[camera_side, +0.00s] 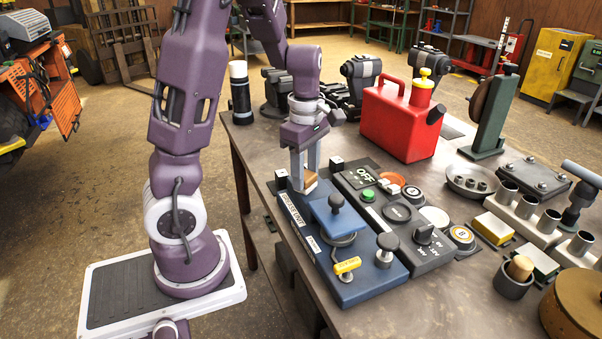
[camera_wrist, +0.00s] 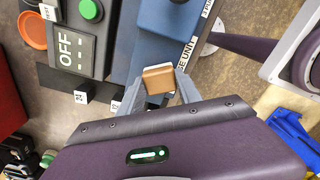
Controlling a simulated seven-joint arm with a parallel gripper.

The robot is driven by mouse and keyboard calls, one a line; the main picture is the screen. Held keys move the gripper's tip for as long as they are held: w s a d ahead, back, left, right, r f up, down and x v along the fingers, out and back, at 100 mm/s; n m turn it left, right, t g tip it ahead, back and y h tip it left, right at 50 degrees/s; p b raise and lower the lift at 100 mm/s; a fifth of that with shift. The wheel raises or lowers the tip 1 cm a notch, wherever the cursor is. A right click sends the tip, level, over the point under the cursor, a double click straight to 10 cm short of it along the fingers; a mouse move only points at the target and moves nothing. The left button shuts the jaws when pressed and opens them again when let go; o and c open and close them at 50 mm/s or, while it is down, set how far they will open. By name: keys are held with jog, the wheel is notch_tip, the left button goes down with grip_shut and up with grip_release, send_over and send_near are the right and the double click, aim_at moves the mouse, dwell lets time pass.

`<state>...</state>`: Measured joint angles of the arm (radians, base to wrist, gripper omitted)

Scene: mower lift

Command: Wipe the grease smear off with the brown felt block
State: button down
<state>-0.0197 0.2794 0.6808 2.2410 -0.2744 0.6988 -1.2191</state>
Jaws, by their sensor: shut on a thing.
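The brown felt block (camera_side: 310,181) is held between the fingers of my gripper (camera_side: 304,184), which points down at the far left end of the blue unit (camera_side: 366,283). In the wrist view the block (camera_wrist: 158,80) shows tan-brown with a pale edge, between the two grey fingers of my gripper (camera_wrist: 158,92). The block is over or against the end of the blue unit (camera_wrist: 166,32); I cannot tell whether it touches. I cannot make out a grease smear in either view; the block and fingers hide part of the surface.
Beside the blue unit is a dark control panel with an OFF label (camera_side: 367,176) and a green button (camera_side: 368,195). A red can (camera_side: 398,120) stands behind.

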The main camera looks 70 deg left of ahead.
jog(key=shift+w, duration=2.75)
notch_tip(320, 180, up, 8)
